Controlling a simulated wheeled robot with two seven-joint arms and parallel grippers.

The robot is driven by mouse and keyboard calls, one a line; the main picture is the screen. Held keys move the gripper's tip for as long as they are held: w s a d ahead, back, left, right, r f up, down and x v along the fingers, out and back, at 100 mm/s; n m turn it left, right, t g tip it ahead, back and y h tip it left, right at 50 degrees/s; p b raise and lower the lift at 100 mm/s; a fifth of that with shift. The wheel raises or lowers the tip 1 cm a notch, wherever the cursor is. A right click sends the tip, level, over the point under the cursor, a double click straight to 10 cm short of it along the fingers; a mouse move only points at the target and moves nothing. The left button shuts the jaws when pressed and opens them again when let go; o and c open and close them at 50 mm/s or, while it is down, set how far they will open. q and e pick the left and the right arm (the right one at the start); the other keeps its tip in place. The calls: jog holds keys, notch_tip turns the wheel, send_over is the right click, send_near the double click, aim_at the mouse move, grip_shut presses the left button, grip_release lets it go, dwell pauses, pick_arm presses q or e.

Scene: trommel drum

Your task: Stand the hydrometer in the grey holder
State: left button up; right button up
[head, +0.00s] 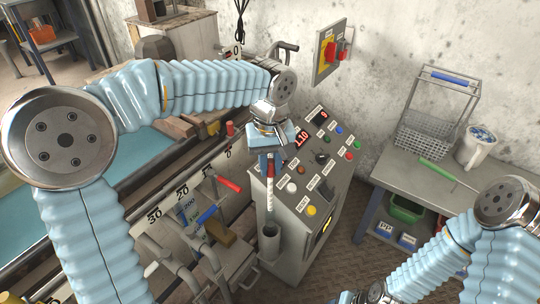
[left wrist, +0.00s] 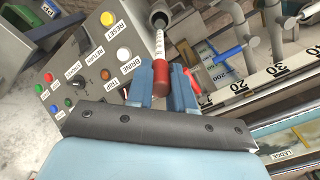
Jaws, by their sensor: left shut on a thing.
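The hydrometer is a thin rod with a red end and a white marked stem (head: 270,182); its red end (left wrist: 161,82) sits between my blue fingers in the left wrist view. My left gripper (head: 270,152) is shut on it and holds it roughly upright, pointing down. The grey holder (head: 268,245) is a small open tube at the front of the control console, right below the hydrometer. In the left wrist view the stem lines up with the holder's dark mouth (left wrist: 159,19). I cannot tell whether the lower tip is inside the mouth.
The control console (head: 290,215) with coloured buttons stands beside the holder. Levers with red (head: 229,184) and blue (head: 206,214) grips stick out on the left. A side table (head: 400,175) at right carries a wire basket (head: 430,130), a mug (head: 475,148) and a green-handled tool (head: 438,170).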

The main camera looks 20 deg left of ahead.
pick_arm(q)
notch_tip(320, 180, down, 2)
jog(key=shift+f, duration=0.1)
jog(key=shift+f+b, duration=0.9)
jog(key=shift+f, duration=0.55)
jog(key=b, duration=0.4)
send_over(271, 210)
jog(key=f, duration=0.4)
jog(key=shift+w+a+f, duration=0.1)
jog(key=shift+w+f, duration=0.1)
jog(key=shift+f, duration=0.2)
jog(key=shift+f+b, duration=1.4)
jog(key=shift+f, duration=0.7)
jog(key=o, duration=0.9)
